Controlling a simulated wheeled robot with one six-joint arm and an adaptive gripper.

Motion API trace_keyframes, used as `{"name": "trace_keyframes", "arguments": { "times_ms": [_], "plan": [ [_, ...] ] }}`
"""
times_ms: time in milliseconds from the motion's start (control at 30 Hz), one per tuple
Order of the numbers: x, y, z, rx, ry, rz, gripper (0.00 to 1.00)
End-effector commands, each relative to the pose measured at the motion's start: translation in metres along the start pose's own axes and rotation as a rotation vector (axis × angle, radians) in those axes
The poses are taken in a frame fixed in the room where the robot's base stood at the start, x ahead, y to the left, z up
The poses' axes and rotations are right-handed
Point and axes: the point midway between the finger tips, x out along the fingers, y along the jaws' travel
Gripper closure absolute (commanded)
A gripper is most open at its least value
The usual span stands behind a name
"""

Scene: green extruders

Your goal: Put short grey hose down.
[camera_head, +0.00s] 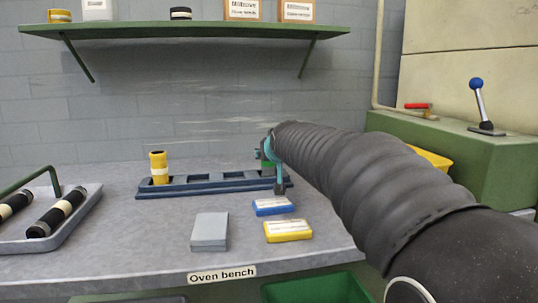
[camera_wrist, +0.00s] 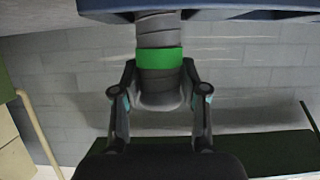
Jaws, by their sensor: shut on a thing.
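The short grey hose (camera_wrist: 159,40) with a green band shows in the wrist view, where my gripper (camera_wrist: 159,75) is shut on it. The picture is upside down there, and the hose's far end meets the dark blue rack (camera_wrist: 230,14). In the head view my gripper (camera_head: 272,160) is at the right end of the rack (camera_head: 215,184) on the bench. Only a bit of the green band (camera_head: 266,164) shows there, and my arm and gripper hide most of the hose. I cannot tell how deep it sits in a slot.
A yellow hose (camera_head: 158,167) stands in the rack's left slot, with empty slots between. A grey box (camera_head: 210,231), a blue packet (camera_head: 273,206) and a yellow packet (camera_head: 288,231) lie in front. A tray (camera_head: 88,205) with black hoses is at left. A shelf (camera_head: 180,33) hangs above.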

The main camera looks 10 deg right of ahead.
Motion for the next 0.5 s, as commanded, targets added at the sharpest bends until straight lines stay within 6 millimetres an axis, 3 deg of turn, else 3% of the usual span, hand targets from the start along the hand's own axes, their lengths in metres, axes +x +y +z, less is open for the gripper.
{"name": "trace_keyframes", "arguments": {
  "times_ms": [200, 233, 300, 500],
  "plan": [
    [0.0015, 0.0001, 0.0037, 0.000, 0.000, 0.000, 0.94],
    [0.0010, 0.0001, 0.0025, 0.000, 0.000, 0.000, 0.49],
    [0.0009, 0.0001, 0.0023, 0.000, 0.000, 0.000, 0.32],
    [0.0010, 0.0001, 0.0022, 0.000, -0.001, 0.000, 0.32]
  ]
}}
